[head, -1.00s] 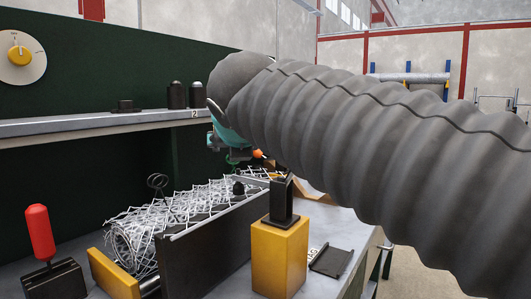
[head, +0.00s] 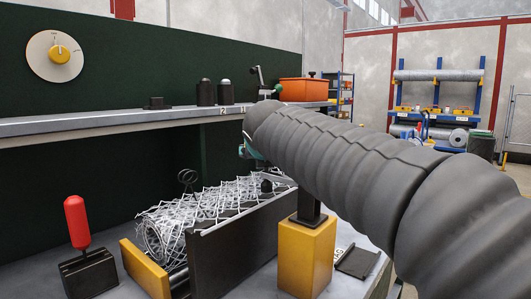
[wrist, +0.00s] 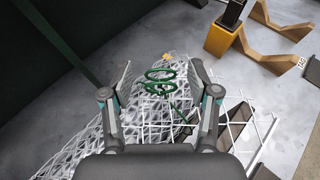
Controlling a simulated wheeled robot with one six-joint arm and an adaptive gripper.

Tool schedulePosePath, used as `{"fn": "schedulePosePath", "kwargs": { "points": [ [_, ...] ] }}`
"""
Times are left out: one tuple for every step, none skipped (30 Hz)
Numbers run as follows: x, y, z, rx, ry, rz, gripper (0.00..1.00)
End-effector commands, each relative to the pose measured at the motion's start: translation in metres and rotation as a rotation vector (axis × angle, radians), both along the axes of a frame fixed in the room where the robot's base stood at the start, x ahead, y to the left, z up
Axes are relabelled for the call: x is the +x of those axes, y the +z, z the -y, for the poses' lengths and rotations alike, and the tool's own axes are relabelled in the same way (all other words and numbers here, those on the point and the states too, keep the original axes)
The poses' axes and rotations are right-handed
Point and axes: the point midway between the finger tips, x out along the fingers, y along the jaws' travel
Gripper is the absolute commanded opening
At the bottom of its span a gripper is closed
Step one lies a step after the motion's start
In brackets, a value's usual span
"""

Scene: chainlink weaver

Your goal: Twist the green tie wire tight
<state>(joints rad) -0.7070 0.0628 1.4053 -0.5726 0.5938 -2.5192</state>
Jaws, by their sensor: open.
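The green tie wire (wrist: 160,86) shows in the wrist view as stacked loops with a thin tail, above the white chain-link mesh (wrist: 90,140). My gripper (wrist: 160,70) is open, with one finger on each side of the loops and gaps between. I cannot tell how far below the fingertips the wire lies. In the head view the mesh (head: 215,203) lies as a loose roll along a dark trough, and my arm hides most of the gripper (head: 247,150). A dark wire coil (head: 188,178) stands up at the back of the mesh; its colour is unclear.
A red-handled lever (head: 77,222) stands front left. A yellow block (head: 307,255) with a black post stands right of the trough (head: 235,245). A shelf (head: 100,124) with a dial above runs along the back.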

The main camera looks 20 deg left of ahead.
Motion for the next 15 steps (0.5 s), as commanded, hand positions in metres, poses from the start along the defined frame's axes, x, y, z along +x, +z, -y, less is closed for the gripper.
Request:
{"fn": "schedulePosePath", "kwargs": {
  "points": [
    [0.0001,0.0002,0.0001,0.000,0.000,0.000,0.60],
    [0.0000,0.0002,0.0001,0.000,0.000,0.000,0.60],
    [-0.0001,0.0003,0.0001,0.000,0.000,0.000,0.60],
    [-0.0001,0.0003,0.0001,0.000,0.000,0.000,0.60],
    [-0.0001,0.0003,0.0001,0.000,0.000,0.000,0.60],
    [-0.0001,0.0003,0.0003,0.000,0.000,0.000,0.53],
    [-0.0001,0.0003,0.0003,0.000,0.000,0.000,0.45],
    [-0.0001,0.0003,0.0003,0.000,0.000,0.000,0.38],
    [-0.0002,0.0003,0.0003,0.001,0.000,0.000,0.28],
    [-0.0002,0.0003,0.0003,0.001,0.000,0.000,0.20],
    [-0.0002,0.0003,0.0003,0.001,0.000,0.000,0.13],
    [-0.0002,0.0003,0.0003,0.001,0.000,0.000,0.03],
    [-0.0002,0.0003,0.0003,0.001,0.000,0.000,0.00],
    [-0.0002,0.0003,0.0002,0.001,0.000,0.000,0.00],
    [-0.0002,0.0003,0.0002,0.001,0.000,0.000,0.00]
  ]
}}
